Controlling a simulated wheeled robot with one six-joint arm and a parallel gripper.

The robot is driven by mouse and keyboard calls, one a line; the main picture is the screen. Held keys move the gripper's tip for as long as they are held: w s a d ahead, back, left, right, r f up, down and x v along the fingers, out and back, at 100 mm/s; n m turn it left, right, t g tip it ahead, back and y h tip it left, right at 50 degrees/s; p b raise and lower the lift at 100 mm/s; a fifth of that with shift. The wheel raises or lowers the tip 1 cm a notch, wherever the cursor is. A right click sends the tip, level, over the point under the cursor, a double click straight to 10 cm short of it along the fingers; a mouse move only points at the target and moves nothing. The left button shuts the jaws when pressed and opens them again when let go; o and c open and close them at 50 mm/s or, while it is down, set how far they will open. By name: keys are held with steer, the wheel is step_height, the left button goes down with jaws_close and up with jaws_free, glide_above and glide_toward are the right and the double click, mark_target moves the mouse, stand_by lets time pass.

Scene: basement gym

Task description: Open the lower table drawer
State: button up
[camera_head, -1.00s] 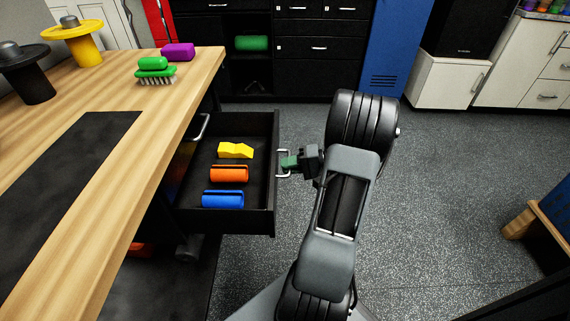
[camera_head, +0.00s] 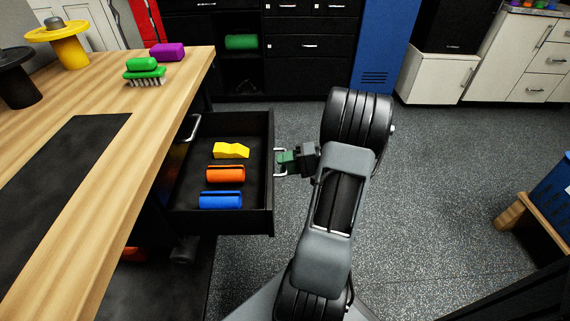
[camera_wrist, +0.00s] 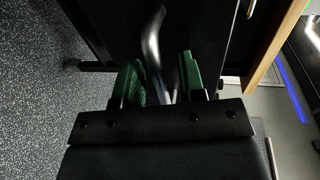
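The lower table drawer (camera_head: 255,224) is black and stands pulled out from under the wooden table, seen from above in the head view. A yellow block (camera_head: 231,150), an orange piece (camera_head: 225,174) and a blue piece (camera_head: 220,200) lie in it. My gripper (camera_head: 287,162) is at the metal handle (camera_head: 280,176) on the drawer's front. In the wrist view, the green fingers (camera_wrist: 161,82) lie on either side of the curved handle (camera_wrist: 151,42) and appear closed around it. The exact contact is partly hidden.
A second handle (camera_head: 193,127) shows at the table's edge above the drawer. The tabletop (camera_head: 120,135) holds a green brush (camera_head: 145,76), a purple block (camera_head: 167,52) and spools. Floor (camera_head: 430,210) is free to the right; a wooden stand (camera_head: 520,212) is at the far right.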

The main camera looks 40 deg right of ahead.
steer(key=p+v, duration=0.3)
steer(key=v, duration=1)
steer(key=shift+s+d, duration=0.2)
steer(key=shift+d, duration=0.1)
steer(key=shift+r, duration=0.15)
steer(key=w+a+r+n+g+h+p, duration=0.4)
steer(key=a+r+g+p, duration=0.4)
steer(key=a+r+p, duration=0.7)
steer(key=s+a+r+n+t+h+p, duration=0.1)
steer(key=a+r+n+h+p, duration=0.3)
steer(key=a+r+h+p, duration=0.4)
steer(key=shift+s+a+r+t+p, duration=0.4)
steer(key=shift+s+a+r+p, duration=0.5)
steer(key=shift+a+r+p, duration=2.9)
